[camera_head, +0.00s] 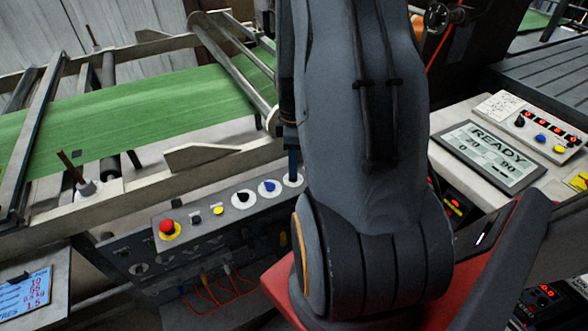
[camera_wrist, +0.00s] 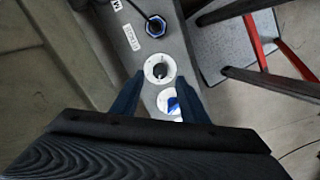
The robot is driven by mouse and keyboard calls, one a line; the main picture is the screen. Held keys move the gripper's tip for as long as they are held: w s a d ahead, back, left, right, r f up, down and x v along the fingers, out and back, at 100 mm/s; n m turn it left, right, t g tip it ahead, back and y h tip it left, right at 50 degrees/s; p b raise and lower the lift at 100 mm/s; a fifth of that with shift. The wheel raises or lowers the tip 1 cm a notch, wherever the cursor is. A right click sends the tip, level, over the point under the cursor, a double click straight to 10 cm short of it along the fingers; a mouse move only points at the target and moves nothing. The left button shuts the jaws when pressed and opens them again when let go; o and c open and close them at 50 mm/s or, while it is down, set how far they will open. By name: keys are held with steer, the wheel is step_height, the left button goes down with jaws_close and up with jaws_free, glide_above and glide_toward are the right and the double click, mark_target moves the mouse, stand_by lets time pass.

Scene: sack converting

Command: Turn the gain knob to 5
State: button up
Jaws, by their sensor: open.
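A control panel (camera_head: 185,213) in the head view carries a row of white round dials. One has a black knob (camera_head: 243,197), one a blue knob (camera_head: 269,187), and a third dial (camera_head: 293,181) is partly hidden by my gripper. In the wrist view my gripper (camera_wrist: 160,78) is open, its two blue fingers on either side of a white dial (camera_wrist: 160,68) with a small dark centre. A second dial with a blue knob (camera_wrist: 173,105) lies closer to the palm. I cannot read any label naming the gain knob, nor tell whether the fingers touch anything.
A red stop button (camera_head: 168,227) stands at the panel's left. A blue fitting with a cable (camera_wrist: 156,26) sits beyond the dial. A green conveyor belt (camera_head: 130,115) runs behind the panel. A READY display (camera_head: 489,156) is at the right. My arm blocks the middle of the head view.

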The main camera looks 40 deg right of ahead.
steer(key=shift+f+p, duration=0.4)
steer(key=shift+f, duration=1.65)
jaws_close()
